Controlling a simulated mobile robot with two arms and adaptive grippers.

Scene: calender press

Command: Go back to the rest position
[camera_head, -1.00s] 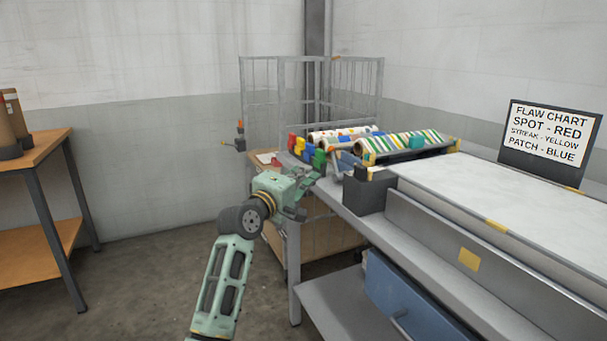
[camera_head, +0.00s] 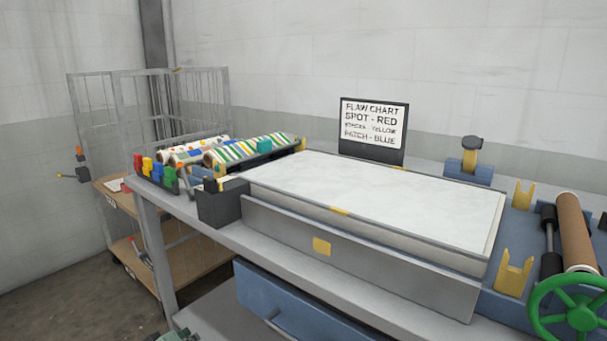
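Neither gripper shows in the head view now. A small piece of pale green (camera_head: 178,335), which looks like part of my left arm, shows at the bottom edge left of centre; its gripper is out of frame. The press bench carries a long white bed (camera_head: 370,190) with nothing lying on it. A flaw chart sign (camera_head: 373,128) stands behind the bed and reads spot red, streak yellow, patch blue.
Patterned rolls (camera_head: 240,149) and coloured clips (camera_head: 158,172) sit at the bench's left end. A dark box (camera_head: 219,205) is at the front corner. A brown roll (camera_head: 575,230) and a green handwheel (camera_head: 570,310) are at right. A wire cage cart (camera_head: 100,108) stands behind left.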

